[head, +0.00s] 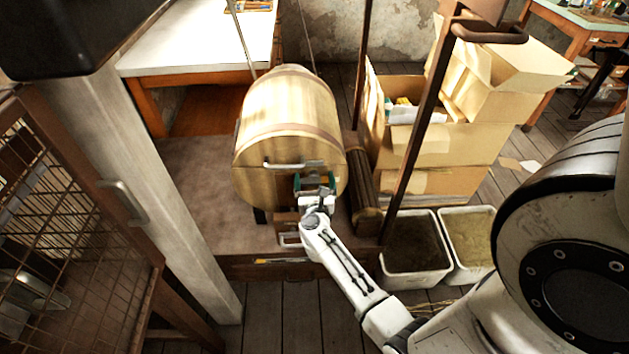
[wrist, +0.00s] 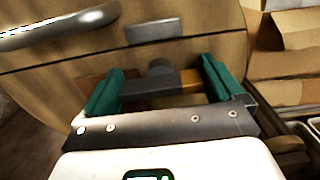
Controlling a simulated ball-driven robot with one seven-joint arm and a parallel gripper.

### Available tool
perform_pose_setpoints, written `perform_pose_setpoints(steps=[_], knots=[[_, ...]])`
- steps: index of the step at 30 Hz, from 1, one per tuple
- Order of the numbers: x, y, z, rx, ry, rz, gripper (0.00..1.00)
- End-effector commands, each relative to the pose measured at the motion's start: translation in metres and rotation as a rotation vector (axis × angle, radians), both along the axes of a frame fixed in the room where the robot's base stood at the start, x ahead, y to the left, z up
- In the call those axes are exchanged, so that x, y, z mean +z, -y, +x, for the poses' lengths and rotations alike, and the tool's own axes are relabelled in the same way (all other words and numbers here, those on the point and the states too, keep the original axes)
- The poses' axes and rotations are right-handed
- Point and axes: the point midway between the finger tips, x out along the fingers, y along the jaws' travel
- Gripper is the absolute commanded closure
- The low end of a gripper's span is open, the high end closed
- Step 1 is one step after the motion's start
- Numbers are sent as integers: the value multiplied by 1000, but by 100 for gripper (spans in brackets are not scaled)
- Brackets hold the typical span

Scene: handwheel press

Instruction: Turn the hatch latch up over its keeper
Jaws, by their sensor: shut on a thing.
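The hatch (wrist: 205,17) is the upper part of the round wooden drum front (head: 290,185), with a thin seam below it. A small grey metal keeper (wrist: 153,32) sits on the hatch just above the seam; it also shows in the head view (head: 315,164). The dark latch (wrist: 160,76) lies roughly level below the keeper and the seam, apart from the keeper. My gripper (wrist: 163,85) has its green fingers at the latch's two ends and is shut on it. In the head view my gripper (head: 314,183) hides most of the latch.
A metal bar handle (wrist: 60,25) stands out from the hatch, left of the keeper. A wooden roller (head: 362,185) and a rusty post (head: 415,125) stand right of the drum. Two bins (head: 415,268) and cardboard boxes (head: 440,150) lie further right. A mesh cage door (head: 75,200) stands left.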

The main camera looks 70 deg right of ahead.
Motion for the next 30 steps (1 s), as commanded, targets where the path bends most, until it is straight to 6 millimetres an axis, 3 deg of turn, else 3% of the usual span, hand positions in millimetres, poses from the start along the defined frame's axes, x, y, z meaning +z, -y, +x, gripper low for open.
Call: perform_pose_setpoints(steps=[11, 30], knots=[[1, -1, 1, 1, -201, -82, 36], [-1, -2, 3, 3, -761, -313, 36]])
